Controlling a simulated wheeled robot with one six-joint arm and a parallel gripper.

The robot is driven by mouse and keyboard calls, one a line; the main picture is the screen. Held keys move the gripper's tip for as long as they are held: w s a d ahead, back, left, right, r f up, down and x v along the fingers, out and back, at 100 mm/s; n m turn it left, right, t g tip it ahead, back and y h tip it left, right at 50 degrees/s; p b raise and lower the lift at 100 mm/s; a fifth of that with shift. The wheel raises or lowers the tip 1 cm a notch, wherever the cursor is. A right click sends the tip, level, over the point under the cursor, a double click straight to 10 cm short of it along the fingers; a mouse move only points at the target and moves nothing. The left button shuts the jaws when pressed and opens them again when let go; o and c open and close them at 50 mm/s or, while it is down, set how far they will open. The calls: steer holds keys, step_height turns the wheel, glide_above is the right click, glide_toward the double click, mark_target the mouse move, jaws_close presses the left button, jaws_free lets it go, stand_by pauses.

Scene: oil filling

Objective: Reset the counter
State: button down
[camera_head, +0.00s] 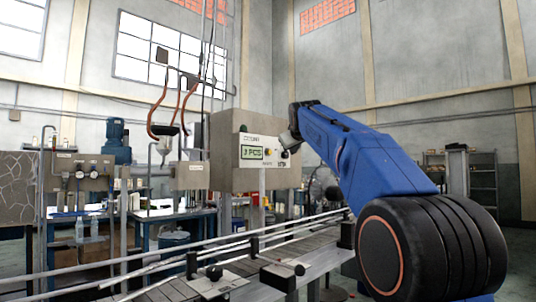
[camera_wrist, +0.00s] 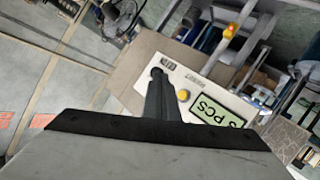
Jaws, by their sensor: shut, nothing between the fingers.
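The counter (camera_head: 263,148) is a white panel on a beige box, with a green display that seems to read "3 PCS". In the wrist view the counter's display (camera_wrist: 218,112) appears upside down, with a yellow button (camera_wrist: 183,95) beside it. My gripper (camera_wrist: 157,73) is shut and empty, its dark fingertips over the panel close to the yellow button. Its fingers hide part of the panel's edge. I cannot tell whether the fingertips touch the panel. In the head view my gripper (camera_head: 291,141) is at the panel's right end, small and partly hidden by my arm.
The beige box (camera_head: 222,132) carries the panel. A conveyor (camera_head: 168,290) with metal rails runs below it. Blue workbenches (camera_head: 166,213) stand behind on the left, with a hanging funnel (camera_head: 164,146) and orange hoses above. Shelves (camera_head: 482,180) stand at the far right.

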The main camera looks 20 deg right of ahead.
steer(key=w+a, duration=0.3)
steer(key=w, duration=0.5)
stand_by(0.5)
steer(key=shift+w, duration=0.15)
stand_by(1.9)
steer(key=shift+w+a, duration=0.15)
steer(key=shift+w, duration=0.2)
steer(key=shift+w+a, duration=0.15)
steer(key=shift+w, duration=0.3)
stand_by(0.9)
steer(key=shift+s, duration=0.1)
steer(key=shift+s+d, duration=0.3)
steer(key=shift+s, duration=0.45)
steer(key=shift+s, duration=0.1)
steer(key=shift+s+d, duration=0.3)
steer(key=shift+s, duration=0.45)
steer(key=shift+s+d, duration=0.25)
steer(key=shift+s, duration=0.5)
steer(key=shift+s+d, duration=0.3)
steer(key=shift+s, duration=0.45)
